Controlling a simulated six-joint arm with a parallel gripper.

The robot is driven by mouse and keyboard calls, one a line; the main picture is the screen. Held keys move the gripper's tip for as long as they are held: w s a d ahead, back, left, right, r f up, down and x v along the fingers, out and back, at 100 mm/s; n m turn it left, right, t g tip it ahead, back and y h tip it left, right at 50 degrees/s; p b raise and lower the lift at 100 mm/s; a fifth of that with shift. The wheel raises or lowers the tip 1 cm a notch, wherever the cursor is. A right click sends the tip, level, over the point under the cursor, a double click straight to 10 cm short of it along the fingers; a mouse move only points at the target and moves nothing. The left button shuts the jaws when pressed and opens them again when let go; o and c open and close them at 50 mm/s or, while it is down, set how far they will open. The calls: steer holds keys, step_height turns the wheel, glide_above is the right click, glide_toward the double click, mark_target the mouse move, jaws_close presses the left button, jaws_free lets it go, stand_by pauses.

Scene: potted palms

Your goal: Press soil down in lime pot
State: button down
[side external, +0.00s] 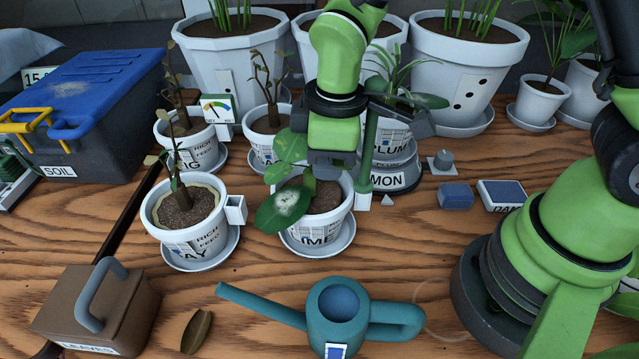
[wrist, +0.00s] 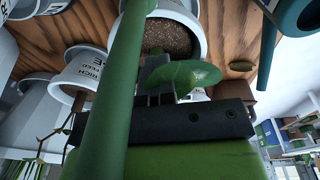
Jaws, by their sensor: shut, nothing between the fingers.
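The lime pot (side external: 315,235) is a white pot on a saucer (side external: 345,237) at the middle of the table, its label partly showing as "IME". Brown soil (side external: 324,197) shows inside its rim. It holds a plant with broad green leaves (side external: 279,213), one with a pale patch. My gripper (side external: 318,176) points down over the pot; its tips are largely hidden in the side view. In the wrist view the shut, empty fingers (wrist: 156,88) are close to the soil (wrist: 172,38) and beside a green leaf (wrist: 195,76). Whether they touch the soil I cannot tell.
The bay pot (side external: 188,240) stands close on the left. A teal watering can (side external: 337,315) is in front, and a brown leaves box (side external: 97,310) is front left. The blue-lidded soil bin (side external: 95,130) is back left. More pots crowd behind.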

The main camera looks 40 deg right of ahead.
mark_target(337, 201)
steer(key=shift+s+d+f+g, duration=0.2)
steer(key=shift+s+f, duration=0.2)
steer(key=shift+f, duration=0.35)
steer(key=shift+s+d+f+g, duration=0.1)
steer(key=shift+s+f+g, duration=0.2)
steer(key=shift+f, duration=0.45)
step_height(337, 201, up, 9)
stand_by(0.4)
steer(key=shift+a+r, duration=0.1)
